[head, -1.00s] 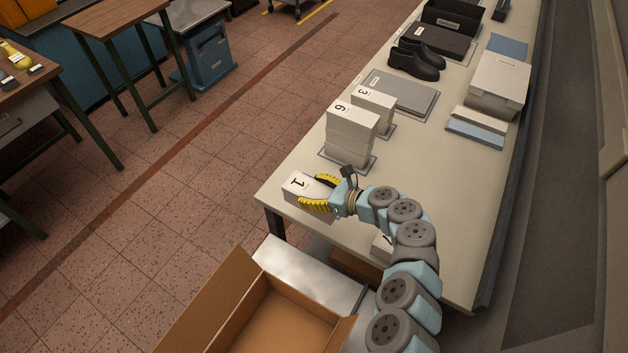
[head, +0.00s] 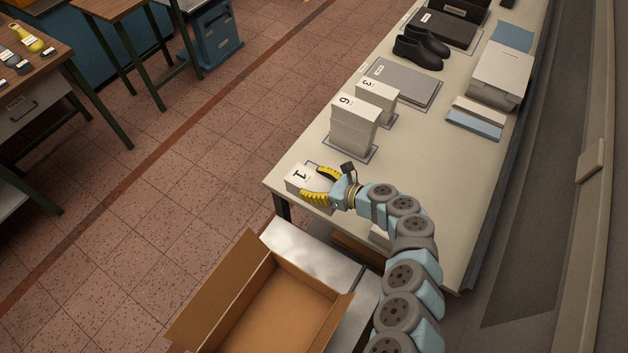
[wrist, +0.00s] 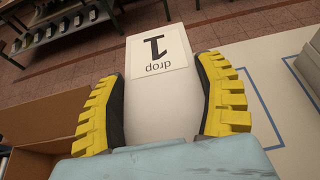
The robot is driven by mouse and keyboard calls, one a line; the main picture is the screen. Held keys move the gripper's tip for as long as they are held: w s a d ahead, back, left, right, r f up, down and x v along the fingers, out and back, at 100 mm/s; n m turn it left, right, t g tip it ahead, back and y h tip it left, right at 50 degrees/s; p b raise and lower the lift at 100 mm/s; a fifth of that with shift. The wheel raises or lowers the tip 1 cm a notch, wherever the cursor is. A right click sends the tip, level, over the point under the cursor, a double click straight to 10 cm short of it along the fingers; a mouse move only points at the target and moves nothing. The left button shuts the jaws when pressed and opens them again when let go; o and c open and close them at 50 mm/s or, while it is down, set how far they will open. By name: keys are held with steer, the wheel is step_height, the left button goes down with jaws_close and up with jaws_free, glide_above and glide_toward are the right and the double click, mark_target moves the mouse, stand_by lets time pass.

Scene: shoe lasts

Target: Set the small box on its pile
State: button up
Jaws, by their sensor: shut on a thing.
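A white box marked "1" (head: 299,177) is between the yellow fingers of my gripper (head: 320,186) at the near left corner of the table. In the wrist view the box (wrist: 161,105) shows its label, "1" and "drop", and fingers press on both sides. A dark outline on the table shows around the box in the head view. I cannot tell whether its underside touches the table. A pile of white boxes marked "6" (head: 352,132) stands just behind it, with a smaller pile marked "3" (head: 376,102) beyond. Both stand in outlined areas.
An open cardboard box (head: 285,310) is below the table's near end. Another white item (head: 379,236) is partly hidden by my arm. A grey flat box (head: 402,84), black shoes (head: 418,48) and a large white box (head: 498,80) are farther along. The table's middle (head: 435,160) is clear.

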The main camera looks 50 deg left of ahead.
mark_target(314, 183)
steer(key=shift+r+p, duration=4.35)
steer(key=shift+p, duration=0.4)
steer(key=shift+f, duration=0.1)
